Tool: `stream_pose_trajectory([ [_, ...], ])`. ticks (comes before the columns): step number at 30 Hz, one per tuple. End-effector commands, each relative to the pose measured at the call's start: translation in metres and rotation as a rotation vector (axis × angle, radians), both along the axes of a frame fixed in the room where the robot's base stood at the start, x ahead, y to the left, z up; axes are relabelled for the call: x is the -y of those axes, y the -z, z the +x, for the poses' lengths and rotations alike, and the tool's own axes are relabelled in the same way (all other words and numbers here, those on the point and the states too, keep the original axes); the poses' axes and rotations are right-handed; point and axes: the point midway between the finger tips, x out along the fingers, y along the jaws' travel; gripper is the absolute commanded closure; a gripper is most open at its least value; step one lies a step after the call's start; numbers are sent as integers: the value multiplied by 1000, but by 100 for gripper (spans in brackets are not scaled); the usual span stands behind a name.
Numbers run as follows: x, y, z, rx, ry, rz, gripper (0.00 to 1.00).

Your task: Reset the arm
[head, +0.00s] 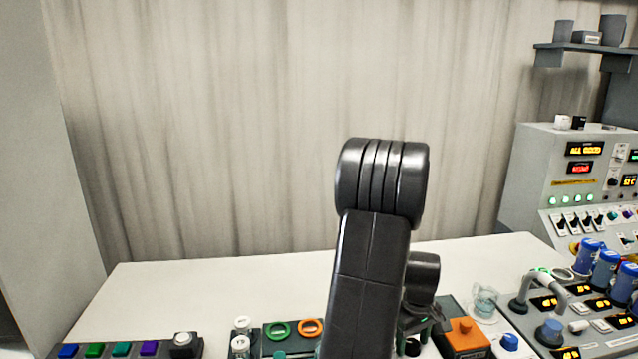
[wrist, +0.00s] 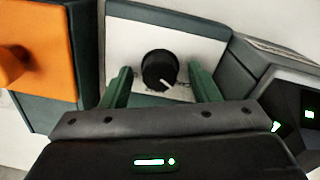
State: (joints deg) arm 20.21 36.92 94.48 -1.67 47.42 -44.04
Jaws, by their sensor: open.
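My arm (head: 370,270) rises in the middle of the head view and bends down over the worktable. My gripper (wrist: 161,80) shows in the wrist view with its two green fingers apart. A black round knob (wrist: 158,70) with a white pointer line, on a white panel (wrist: 130,38), sits between the fingers with a gap visible on each side. I see nothing held. In the head view my gripper (head: 420,322) is small, low and partly hidden behind my arm, so its fingertips are not clear there.
An orange-lidded box (head: 462,336) stands right of my gripper, with a glass beaker (head: 485,302) beyond. Green (head: 279,330) and orange (head: 311,328) rings lie left of my arm, near a button strip (head: 120,350). A control console (head: 570,165) stands right. The table's back (head: 230,278) is clear.

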Motion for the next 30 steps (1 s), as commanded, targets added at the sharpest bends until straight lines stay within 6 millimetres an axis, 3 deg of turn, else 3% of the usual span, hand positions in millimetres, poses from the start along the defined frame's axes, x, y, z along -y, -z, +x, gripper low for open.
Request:
stream_pose_trajectory([
  [30,0,-1,1,0,731,1,44],
])
